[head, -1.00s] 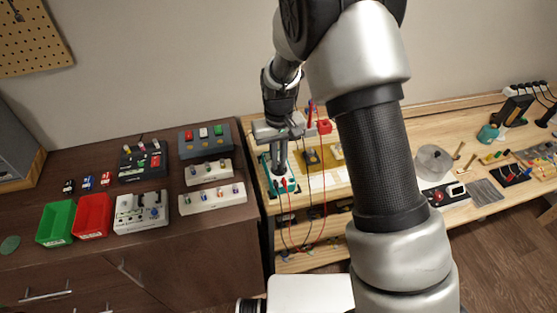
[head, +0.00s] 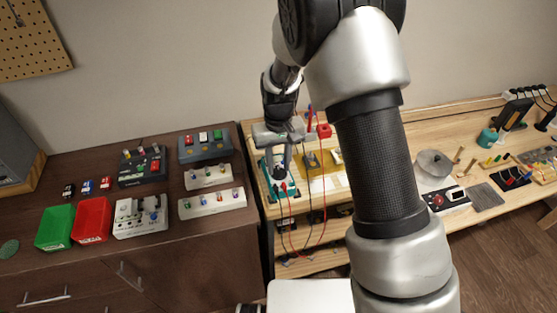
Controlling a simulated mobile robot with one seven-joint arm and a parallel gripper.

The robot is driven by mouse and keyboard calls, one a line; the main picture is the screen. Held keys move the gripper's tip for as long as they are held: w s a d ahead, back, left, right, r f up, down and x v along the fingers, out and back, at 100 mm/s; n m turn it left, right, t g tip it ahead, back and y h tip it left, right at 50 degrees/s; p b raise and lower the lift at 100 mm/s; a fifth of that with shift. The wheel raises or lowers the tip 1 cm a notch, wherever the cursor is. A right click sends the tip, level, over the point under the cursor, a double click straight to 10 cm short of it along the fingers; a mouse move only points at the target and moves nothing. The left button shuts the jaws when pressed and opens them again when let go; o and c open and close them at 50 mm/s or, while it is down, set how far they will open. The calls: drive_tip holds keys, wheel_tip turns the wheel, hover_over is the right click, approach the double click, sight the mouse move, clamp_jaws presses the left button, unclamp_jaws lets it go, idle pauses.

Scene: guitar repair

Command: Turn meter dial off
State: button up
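The meter (head: 272,191) is a teal-edged unit on the left end of the light wooden bench, with red and black leads hanging from its front. Its dial is hidden behind my gripper. My gripper (head: 280,172) points down over the meter, with its fingers at or just above the meter's face. I cannot tell whether the fingers touch the dial or how far apart they are.
The red leads (head: 322,215) loop over the bench's front edge. On the dark cabinet at left are a green bin (head: 55,228), a red bin (head: 92,220) and several pedal-like boxes.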

sight(279, 170)
wheel_tip(279, 170, up, 18)
drive_tip(key=shift+f, duration=0.25)
idle(0.5)
drive_tip(key=s+d+r+m+t+p, duration=0.2)
drive_tip(key=s+d+r+t, duration=0.2)
drive_tip(key=s+d+r, duration=0.9)
drive_tip(key=s+d+m+t, duration=0.1)
drive_tip(key=s, duration=0.9)
drive_tip(key=shift+s+d+t+p, duration=0.25)
drive_tip(key=shift+d+t+p, duration=0.05)
drive_tip(key=shift+d+p, duration=0.05)
